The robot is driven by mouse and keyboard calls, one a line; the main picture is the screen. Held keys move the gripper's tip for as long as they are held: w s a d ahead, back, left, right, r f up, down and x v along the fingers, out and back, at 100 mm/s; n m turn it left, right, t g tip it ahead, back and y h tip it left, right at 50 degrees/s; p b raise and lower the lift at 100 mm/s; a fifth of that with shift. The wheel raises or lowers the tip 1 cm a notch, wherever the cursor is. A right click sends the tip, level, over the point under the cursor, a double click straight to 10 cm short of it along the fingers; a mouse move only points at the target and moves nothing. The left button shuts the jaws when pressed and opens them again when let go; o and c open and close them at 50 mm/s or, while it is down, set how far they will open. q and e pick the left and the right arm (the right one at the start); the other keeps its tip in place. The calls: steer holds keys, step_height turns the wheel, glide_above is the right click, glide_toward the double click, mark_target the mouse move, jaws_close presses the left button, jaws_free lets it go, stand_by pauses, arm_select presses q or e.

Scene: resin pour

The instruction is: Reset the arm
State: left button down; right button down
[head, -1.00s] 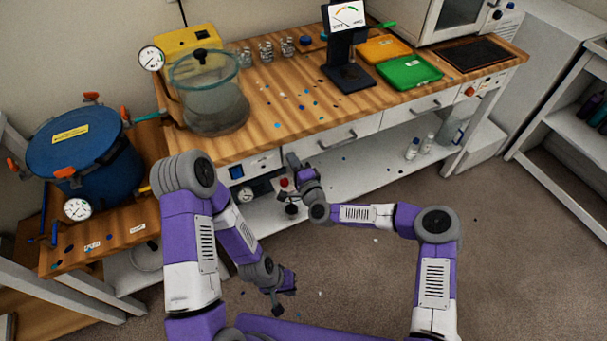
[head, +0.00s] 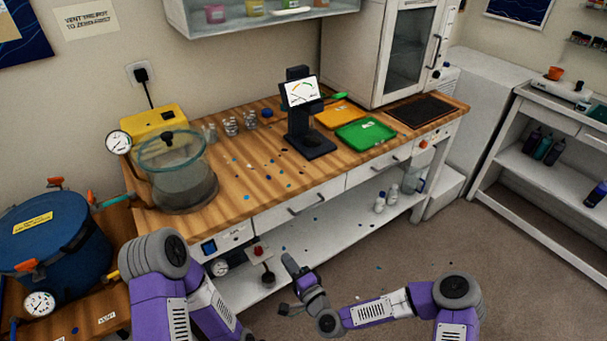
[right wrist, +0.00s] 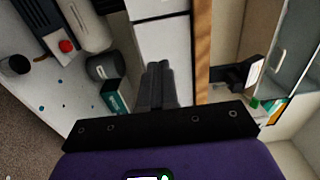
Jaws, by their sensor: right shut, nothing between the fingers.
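My right gripper (head: 289,264) is in the lower middle of the head view, in front of the bench's lower shelf. In the right wrist view its two grey fingers (right wrist: 158,85) are shut together with nothing between them. The gripper touches nothing that I can see. My left arm shows at the lower left of the head view, but its gripper is below the frame.
The wooden bench (head: 237,190) holds a clear chamber (head: 180,180), a black stand with a gauge screen (head: 300,92) and a green tray (head: 366,133). A blue pot (head: 50,245) stands left. A red knob (head: 257,250) is under the bench.

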steer(key=s+d+f+n+g+p, duration=0.1)
steer(key=s+f+n+g, duration=0.35)
steer(key=s+f, duration=0.2)
steer(key=s+d+f+n+g+h, duration=0.1)
steer(key=s+d+f+g+h, duration=0.1)
steer(key=s+d, duration=0.3)
steer(key=s+d+f+n+g+h+p, duration=0.1)
steer(key=s+d+f+g+h, duration=0.1)
steer(key=s+d+f+g, duration=0.1)
steer(key=s+d+f+n+g+h+p, duration=0.1)
steer(key=s+d+g, duration=0.3)
steer(key=s+d, duration=0.4)
steer(key=shift+s+f+h, duration=0.3)
steer(key=shift+f+h, duration=0.45)
steer(key=shift+h, duration=0.05)
